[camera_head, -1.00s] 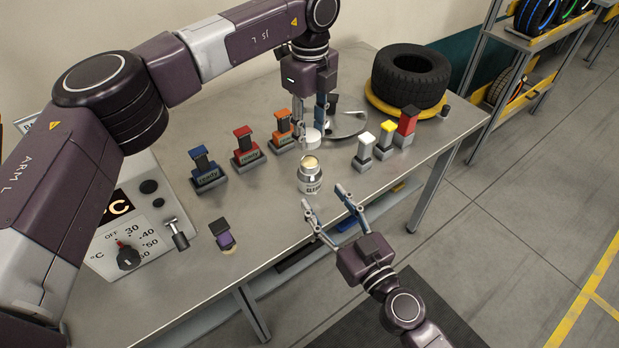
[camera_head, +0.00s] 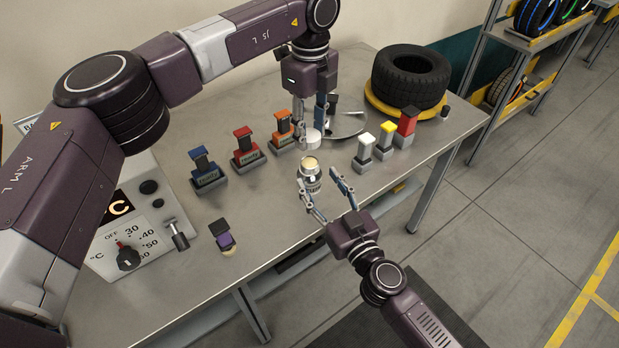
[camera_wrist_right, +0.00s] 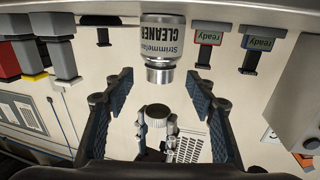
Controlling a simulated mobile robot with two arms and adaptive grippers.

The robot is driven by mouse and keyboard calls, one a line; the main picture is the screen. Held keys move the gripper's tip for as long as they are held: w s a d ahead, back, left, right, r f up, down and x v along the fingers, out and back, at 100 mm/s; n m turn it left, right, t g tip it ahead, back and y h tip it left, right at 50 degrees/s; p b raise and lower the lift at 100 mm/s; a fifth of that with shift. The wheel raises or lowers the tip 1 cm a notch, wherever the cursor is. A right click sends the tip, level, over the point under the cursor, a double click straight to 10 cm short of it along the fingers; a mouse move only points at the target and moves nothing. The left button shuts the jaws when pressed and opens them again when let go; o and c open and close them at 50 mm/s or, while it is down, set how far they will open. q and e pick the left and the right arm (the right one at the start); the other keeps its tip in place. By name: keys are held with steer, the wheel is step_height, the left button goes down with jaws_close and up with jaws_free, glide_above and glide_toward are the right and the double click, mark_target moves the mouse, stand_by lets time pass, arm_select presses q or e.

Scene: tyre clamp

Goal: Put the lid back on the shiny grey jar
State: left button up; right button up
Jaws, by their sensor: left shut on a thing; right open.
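The shiny grey jar (camera_head: 310,181) stands upright and open near the table's front edge, with pale contents at its mouth. In the right wrist view the jar (camera_wrist_right: 158,50) appears upside down, its label reading "CLEANER". My left gripper (camera_head: 319,126) is shut on the white lid (camera_head: 312,139), holding it behind and above the jar. My right gripper (camera_head: 320,187) is open, its fingertips close to the jar on the front side. In the right wrist view the jar lies between and just beyond the fingertips; I cannot tell whether they touch it.
Blue (camera_head: 206,170), red (camera_head: 246,150) and orange (camera_head: 284,133) stamps stand left of the lid. White (camera_head: 364,152), yellow (camera_head: 385,140) and red (camera_head: 405,127) ones stand right. A tyre (camera_head: 410,75) lies at the back right. A small purple-black object (camera_head: 223,236) is at front left.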

mark_target(313, 173)
steer(key=x, duration=0.6)
steer(key=shift+w, duration=0.15)
steer(key=shift+c, duration=0.5)
jaws_close()
